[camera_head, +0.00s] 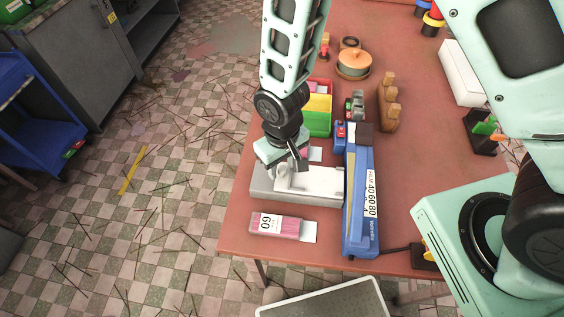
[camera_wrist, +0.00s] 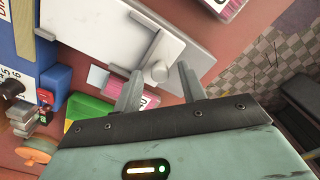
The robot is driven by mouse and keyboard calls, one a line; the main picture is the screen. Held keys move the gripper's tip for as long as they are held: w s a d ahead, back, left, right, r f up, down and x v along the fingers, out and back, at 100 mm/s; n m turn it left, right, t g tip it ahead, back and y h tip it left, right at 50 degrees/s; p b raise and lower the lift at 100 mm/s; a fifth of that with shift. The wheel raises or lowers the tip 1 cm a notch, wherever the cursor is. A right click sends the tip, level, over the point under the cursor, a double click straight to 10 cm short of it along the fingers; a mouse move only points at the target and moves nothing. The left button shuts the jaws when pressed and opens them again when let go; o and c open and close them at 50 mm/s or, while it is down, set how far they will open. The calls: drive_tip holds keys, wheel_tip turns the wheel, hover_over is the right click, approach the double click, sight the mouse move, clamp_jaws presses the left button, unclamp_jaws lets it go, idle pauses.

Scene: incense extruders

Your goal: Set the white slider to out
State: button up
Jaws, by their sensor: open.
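The white slider (camera_head: 318,181) is a pale plate on a light grey block (camera_head: 262,190) at the table's left edge, beside a blue device. In the wrist view the pale plate (camera_wrist: 95,28) carries a raised grey bar (camera_wrist: 142,50) and a short round knob (camera_wrist: 158,73). My gripper (camera_head: 300,165) is over the far part of the block. In the wrist view my gripper (camera_wrist: 161,68) is open, with the knob showing between its two fingertips. Whether either finger touches the knob cannot be told. The gripper partly hides the block's far side in the head view.
The long blue device (camera_head: 358,205) stands close on the right. A pink box marked 60 (camera_head: 275,224) lies in front. Green and yellow boxes (camera_head: 317,118) stand behind, with a wooden piece (camera_head: 388,105) and a lidded pot (camera_head: 353,62) farther back. Sticks litter the floor.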

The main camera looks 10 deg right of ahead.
clamp_jaws()
drive_tip(key=a, duration=0.1)
drive_tip(key=w+a, duration=0.1)
drive_tip(key=a, duration=0.1)
drive_tip(key=a+b, duration=0.1)
drive_tip(key=shift+w+a+f, duration=0.1)
drive_tip(key=shift+w+a, duration=0.1)
drive_tip(key=shift+w, duration=0.2)
drive_tip(key=shift+w+a, duration=0.15)
drive_tip(key=shift+a, duration=0.2)
unclamp_jaws()
drive_tip(key=shift+a, duration=0.15)
wheel_tip(320, 180, up, 18)
drive_tip(key=b, duration=0.3)
drive_tip(key=shift+f, duration=0.15)
